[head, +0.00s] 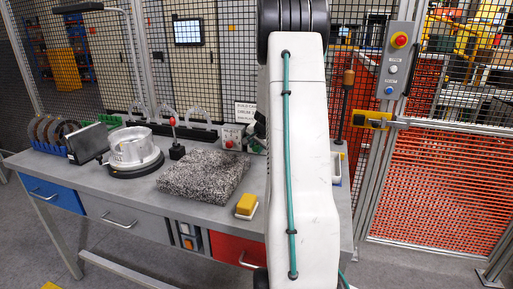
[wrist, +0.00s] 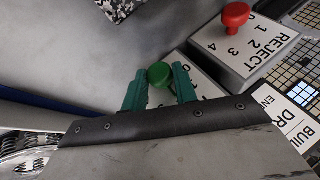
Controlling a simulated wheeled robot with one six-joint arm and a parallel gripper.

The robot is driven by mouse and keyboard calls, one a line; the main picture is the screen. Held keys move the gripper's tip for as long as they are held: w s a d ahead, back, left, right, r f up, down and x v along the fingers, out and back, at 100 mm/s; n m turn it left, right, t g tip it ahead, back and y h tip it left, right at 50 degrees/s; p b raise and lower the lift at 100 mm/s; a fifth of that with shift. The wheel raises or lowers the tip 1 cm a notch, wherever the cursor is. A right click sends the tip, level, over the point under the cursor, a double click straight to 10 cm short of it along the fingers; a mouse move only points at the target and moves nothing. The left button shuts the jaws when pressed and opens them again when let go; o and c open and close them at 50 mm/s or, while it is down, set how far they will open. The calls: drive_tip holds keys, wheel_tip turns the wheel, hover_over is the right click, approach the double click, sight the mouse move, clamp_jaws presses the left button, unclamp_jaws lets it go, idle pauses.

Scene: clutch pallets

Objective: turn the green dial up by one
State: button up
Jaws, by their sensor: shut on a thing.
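The green dial (wrist: 159,73) shows as a round green knob in the wrist view, on a pale plate (wrist: 205,84) that is mostly covered by my gripper. My gripper (wrist: 159,86) has two green fingers, one on each side of the knob, and is shut on it. In the head view my own arm hides the dial and most of the gripper.
A red dial (wrist: 236,15) on a box lettered REJECT, with numbers 1 to 4, stands close to the right of my gripper. On the workbench are a speckled grey block (head: 204,174), a yellow block (head: 246,204) and a metal housing (head: 131,147).

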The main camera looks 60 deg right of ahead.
drive_tip(key=shift+s+f, duration=0.1)
drive_tip(key=shift+s+d+f+m+t+y, duration=0.1)
drive_tip(key=shift+m+t+y, duration=0.1)
drive_tip(key=shift+t, duration=0.45)
drive_tip(key=shift+s+a+f+m+t+y, duration=0.1)
drive_tip(key=shift+m+t, duration=0.1)
drive_tip(key=shift+t, duration=0.5)
drive_tip(key=shift+s+d+f+m+t+y, duration=0.1)
drive_tip(key=shift+m+t, duration=0.1)
drive_tip(key=shift+t, duration=0.45)
drive_tip(key=shift+s+f+m+t, duration=0.1)
drive_tip(key=shift+m+t, duration=0.2)
drive_tip(key=shift+t, duration=0.6)
drive_tip(key=shift+s+f+m+t, duration=0.1)
drive_tip(key=shift+m+t, duration=0.2)
drive_tip(key=shift+t, duration=0.6)
drive_tip(key=shift+w, duration=0.1)
drive_tip(key=o, duration=0.9)
drive_tip(key=shift+o, duration=0.2)
drive_tip(key=shift+r, duration=0.15)
